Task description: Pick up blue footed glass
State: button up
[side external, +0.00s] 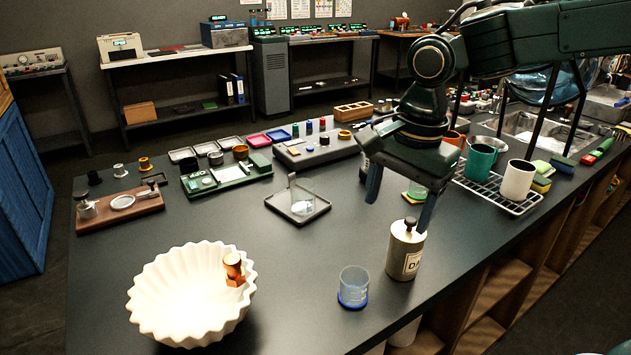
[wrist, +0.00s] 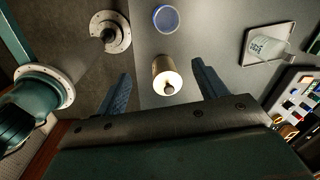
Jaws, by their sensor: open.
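The blue footed glass (side external: 353,287) is a clear tumbler with a blue base. It stands upright on the dark counter near the front edge, with nothing touching it. In the wrist view it shows as a blue ring (wrist: 165,18) at the top, beyond the fingertips. My gripper (side external: 399,212) is open, fingers pointing down, above and behind the glass in the side view. In the wrist view the open fingers (wrist: 160,72) have a metal canister between them in the picture; nothing is held.
The labelled canister (side external: 404,262) stands beside the glass, close under my gripper. A white fluted bowl (side external: 180,295) with a copper piece is at left. A square tray (side external: 315,215) holds another clear glass. A rack (side external: 500,200) with mugs is at right.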

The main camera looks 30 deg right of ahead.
aim_at(351, 287)
jog(key=shift+w+a+f+m+g, duration=0.15)
jog(key=shift+w+a+f+m, duration=0.5)
jog(key=shift+f, duration=1.4)
jog(key=shift+w+a+f+m+g, duration=0.25)
jog(key=shift+a+f+m, duration=0.35)
jog(key=shift+a+f, duration=1.05)
jog(key=shift+w+a+f+m+g, duration=0.1)
jog(key=shift+w+a+f+m, duration=0.5)
jog(key=shift+f, duration=1.9)
jog(key=shift+s+d+f, duration=0.1)
jog(key=shift+s+d, duration=0.05)
jog(key=shift+d+f, duration=0.1)
jog(key=shift+f, duration=2.4)
jog(key=c, duration=1.1)
